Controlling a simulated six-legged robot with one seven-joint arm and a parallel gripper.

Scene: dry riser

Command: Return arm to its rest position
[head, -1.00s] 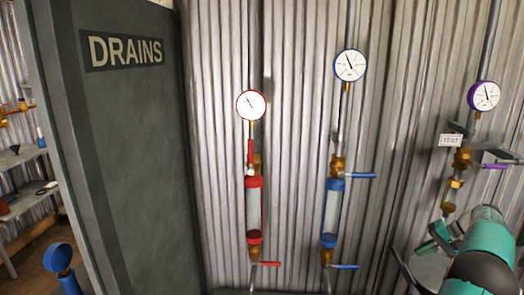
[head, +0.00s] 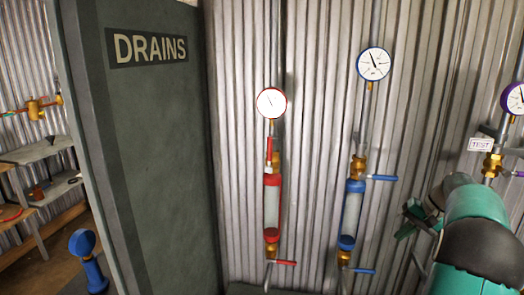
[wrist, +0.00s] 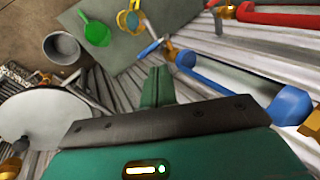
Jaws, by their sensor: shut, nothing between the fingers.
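My teal arm (head: 475,235) shows at the lower right of the head view, in front of the corrugated wall. My gripper (head: 410,220) is at its left end, partly hidden by the arm. In the wrist view my gripper (wrist: 158,85) has its green fingers together with nothing between them. It points past the blue sight tube (wrist: 225,75), and I see no contact with it.
A red-banded riser (head: 271,200) and a blue-banded riser (head: 352,210) with gauges and levers stand on the wall. A purple gauge (head: 515,98) and TEST tag (head: 480,144) are behind the arm. A dark DRAINS panel (head: 160,150) stands left. A grey bucket (wrist: 61,48) shows in the wrist view.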

